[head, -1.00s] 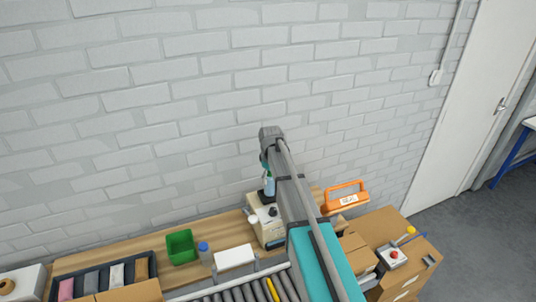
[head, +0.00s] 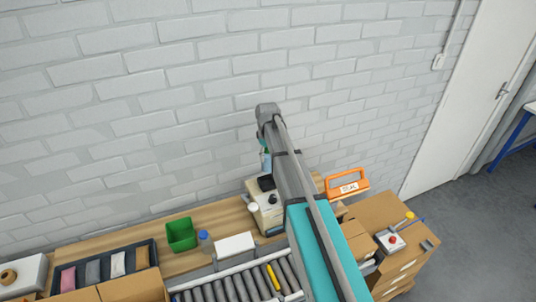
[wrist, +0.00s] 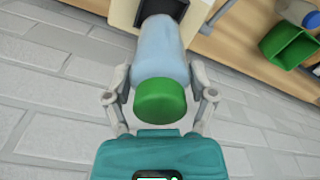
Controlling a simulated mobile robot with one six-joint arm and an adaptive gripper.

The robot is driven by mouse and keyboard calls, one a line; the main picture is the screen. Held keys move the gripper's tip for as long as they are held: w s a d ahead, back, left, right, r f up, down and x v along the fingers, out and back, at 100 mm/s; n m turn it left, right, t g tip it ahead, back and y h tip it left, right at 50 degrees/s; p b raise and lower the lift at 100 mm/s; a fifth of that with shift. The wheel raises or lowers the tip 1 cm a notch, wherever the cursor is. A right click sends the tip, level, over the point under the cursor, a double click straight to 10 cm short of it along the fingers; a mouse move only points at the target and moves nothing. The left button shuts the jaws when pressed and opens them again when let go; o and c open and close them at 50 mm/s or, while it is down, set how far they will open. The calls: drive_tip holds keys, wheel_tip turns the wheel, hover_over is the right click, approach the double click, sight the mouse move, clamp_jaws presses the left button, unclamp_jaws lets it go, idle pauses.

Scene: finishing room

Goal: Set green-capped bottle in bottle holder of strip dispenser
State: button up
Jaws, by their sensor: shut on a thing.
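The green-capped bottle (wrist: 160,55), pale blue with a green cap (wrist: 160,99), is between the fingers of my gripper (wrist: 161,80). My gripper is shut on its body, with the cap toward the wrist camera. The cream strip dispenser (head: 268,216) stands on the wooden bench against the wall. Its dark bottle holder (head: 266,182) is just below the bottle (head: 265,161) in the head view. In the wrist view the bottle's far end overlaps the dark holder (wrist: 168,8). I cannot tell whether it touches or enters it. My arm hides part of the dispenser's right side.
A green bin (head: 181,234), a blue-capped bottle (head: 206,242) and a white box (head: 235,245) stand left of the dispenser. A roller conveyor (head: 235,287) runs in front. Cardboard boxes (head: 380,213) are at right.

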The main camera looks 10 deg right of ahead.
sight(268, 163)
drive_tip(key=shift+f, duration=0.2)
drive_tip(key=shift+f+b, duration=3.55)
drive_tip(key=shift+b, duration=0.1)
drive_tip(key=o, duration=1.2)
drive_tip(key=shift+r+p, duration=0.35)
drive_tip(key=shift+p, duration=0.05)
drive_tip(key=shift+r+p, duration=0.65)
drive_tip(key=shift+r, duration=0.2)
